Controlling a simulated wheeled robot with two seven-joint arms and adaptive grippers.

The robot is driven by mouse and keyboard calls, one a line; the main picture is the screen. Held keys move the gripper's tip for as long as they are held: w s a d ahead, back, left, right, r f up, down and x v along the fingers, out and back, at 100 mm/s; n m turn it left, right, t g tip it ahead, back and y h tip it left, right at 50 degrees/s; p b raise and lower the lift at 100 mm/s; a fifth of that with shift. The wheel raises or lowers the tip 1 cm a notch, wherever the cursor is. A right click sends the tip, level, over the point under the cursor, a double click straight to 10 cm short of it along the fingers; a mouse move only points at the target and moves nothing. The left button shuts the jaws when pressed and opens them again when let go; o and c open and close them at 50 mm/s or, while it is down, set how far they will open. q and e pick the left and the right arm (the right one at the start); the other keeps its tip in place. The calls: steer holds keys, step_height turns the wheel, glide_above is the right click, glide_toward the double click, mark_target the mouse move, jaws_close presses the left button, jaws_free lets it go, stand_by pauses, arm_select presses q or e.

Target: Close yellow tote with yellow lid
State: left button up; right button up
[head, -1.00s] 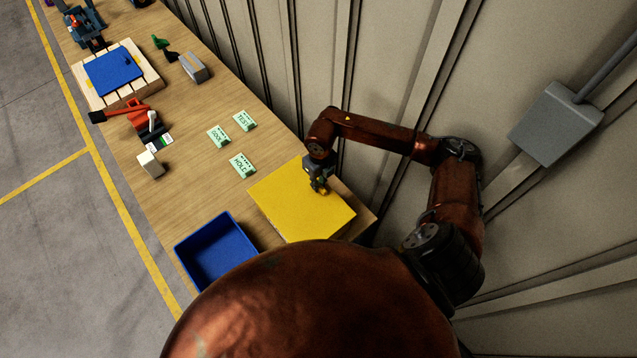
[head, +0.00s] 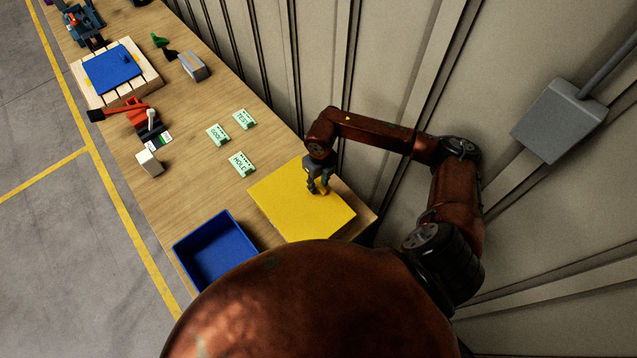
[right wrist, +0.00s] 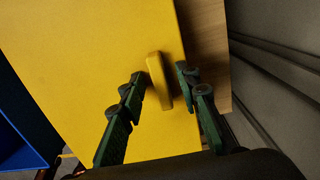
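The yellow lid (head: 285,207) lies flat at the near right end of the bench, its raised bar handle (right wrist: 158,82) showing in the right wrist view. The yellow tote's walls are not visible; whatever is under the lid is hidden. My right gripper (head: 319,190) is over the lid's far right part. In the right wrist view, its two fingers (right wrist: 160,90) stand apart on either side of the handle, with gaps between them and it. My left gripper is not in view.
An empty blue tote (head: 217,245) stands left of the lid. Green cards (head: 241,164) lie beyond it. A blue lid (head: 112,69) on a wooden pallet and several tools are farther up the bench. A ribbed wall (head: 420,60) runs close along the right.

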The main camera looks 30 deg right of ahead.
step_height(320, 180, up, 8)
steer(key=shift+s+d+f, duration=0.1)
steer(key=shift+f, duration=0.15)
stand_by(0.4)
steer(key=shift+s, duration=0.1)
stand_by(0.5)
